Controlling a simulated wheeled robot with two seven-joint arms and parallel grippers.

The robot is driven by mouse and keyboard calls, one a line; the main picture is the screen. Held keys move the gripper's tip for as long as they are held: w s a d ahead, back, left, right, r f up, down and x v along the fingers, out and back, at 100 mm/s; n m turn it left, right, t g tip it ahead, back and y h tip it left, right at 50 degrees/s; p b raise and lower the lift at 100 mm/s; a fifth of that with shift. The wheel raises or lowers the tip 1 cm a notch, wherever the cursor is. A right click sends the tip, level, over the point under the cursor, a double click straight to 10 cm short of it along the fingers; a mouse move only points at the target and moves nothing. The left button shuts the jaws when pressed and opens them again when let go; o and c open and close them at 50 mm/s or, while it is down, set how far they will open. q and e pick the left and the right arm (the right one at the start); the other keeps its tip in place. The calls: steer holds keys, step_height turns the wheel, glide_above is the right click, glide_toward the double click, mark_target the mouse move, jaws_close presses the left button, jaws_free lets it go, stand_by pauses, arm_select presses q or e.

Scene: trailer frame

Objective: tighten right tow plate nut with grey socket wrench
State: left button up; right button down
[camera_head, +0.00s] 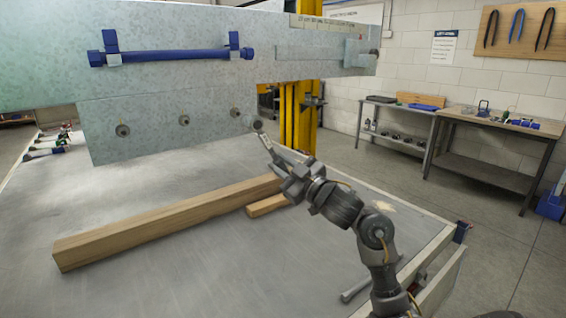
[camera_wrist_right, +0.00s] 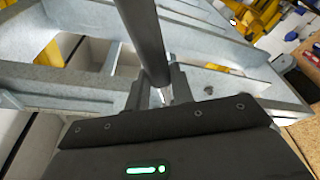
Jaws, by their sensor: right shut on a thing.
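A galvanized tow plate (camera_head: 150,145) hangs below the trailer beam, with a row of three nuts along it. The right nut (camera_head: 236,113) is near the plate's right edge. My right gripper (camera_head: 279,167) is shut on the grey socket wrench (camera_head: 262,138), which points up and left. Its head is just right of the right nut and slightly below it. I cannot tell whether they touch. In the right wrist view the wrench's grey bar (camera_wrist_right: 147,40) runs up from between the fingers (camera_wrist_right: 158,92). My left gripper is not in view.
A long wooden beam (camera_head: 160,225) and a shorter wood block (camera_head: 267,205) lie on the grey table (camera_head: 200,275) below the plate. A blue bar (camera_head: 175,56) is fixed across the trailer beam. Several tools lie at the table's far left. Workbenches (camera_head: 490,122) stand at the back right.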

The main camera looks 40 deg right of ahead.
steer(key=shift+d+r, duration=0.3)
steer(key=shift+r, duration=0.1)
steer(key=shift+w+f+b, duration=0.1)
steer(key=shift+w+b, duration=0.6)
steer(key=shift+w, duration=0.25)
steer(key=shift+x, duration=0.95)
steer(key=shift+f, duration=0.15)
steer(key=shift+w, duration=0.4)
steer(key=shift+w, duration=0.4)
steer(key=shift+w, duration=0.25)
